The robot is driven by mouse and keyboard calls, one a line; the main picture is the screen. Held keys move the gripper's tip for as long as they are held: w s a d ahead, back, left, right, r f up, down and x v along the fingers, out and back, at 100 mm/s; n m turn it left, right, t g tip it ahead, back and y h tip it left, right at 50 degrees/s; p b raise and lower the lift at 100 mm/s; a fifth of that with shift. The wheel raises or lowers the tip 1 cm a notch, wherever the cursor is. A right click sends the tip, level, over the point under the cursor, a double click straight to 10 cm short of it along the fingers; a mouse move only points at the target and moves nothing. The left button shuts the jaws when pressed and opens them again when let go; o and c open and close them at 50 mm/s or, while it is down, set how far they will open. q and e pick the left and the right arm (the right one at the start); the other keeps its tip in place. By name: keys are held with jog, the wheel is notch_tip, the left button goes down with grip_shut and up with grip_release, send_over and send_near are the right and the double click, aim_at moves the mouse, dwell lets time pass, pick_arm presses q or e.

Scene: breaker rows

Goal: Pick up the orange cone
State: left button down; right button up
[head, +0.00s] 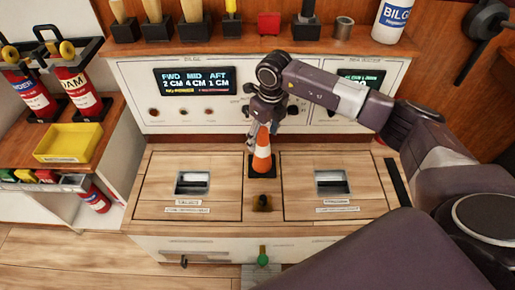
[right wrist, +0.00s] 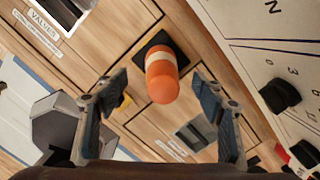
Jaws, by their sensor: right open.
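The orange cone (head: 262,152) has a white band and a black square base, and stands upright on the wooden counter between two hatches. In the right wrist view the cone (right wrist: 162,78) shows from above, its rounded top toward the camera. My right gripper (head: 264,122) is over the cone's top in the head view. In the right wrist view my right gripper (right wrist: 160,105) is open, with one finger on each side of the cone's tip and visible gaps to both. My left gripper is in neither view.
A control panel (head: 140,90) with knobs and displays rises behind the counter. A small dark knob (head: 262,203) stands in front of the cone. A yellow tray (head: 68,143) and fire extinguishers (head: 78,82) are at the left.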

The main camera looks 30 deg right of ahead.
aim_at(261, 149)
jog(key=shift+w+f, duration=0.15)
jog(key=shift+f, duration=0.05)
jog(key=f, duration=0.2)
jog(key=f+b, duration=0.1)
jog(key=f, duration=0.3)
jog(key=shift+w+f, duration=0.15)
jog(key=shift+w, duration=0.2)
jog(key=shift+w+f, duration=0.1)
jog(key=shift+f, duration=0.35)
jog(key=c, duration=1.4)
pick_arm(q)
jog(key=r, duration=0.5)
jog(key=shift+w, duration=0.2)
pick_arm(e)
jog(key=shift+r, duration=0.1)
jog(key=shift+c, duration=0.6)
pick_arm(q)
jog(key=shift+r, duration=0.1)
pick_arm(e)
jog(key=shift+r, duration=0.15)
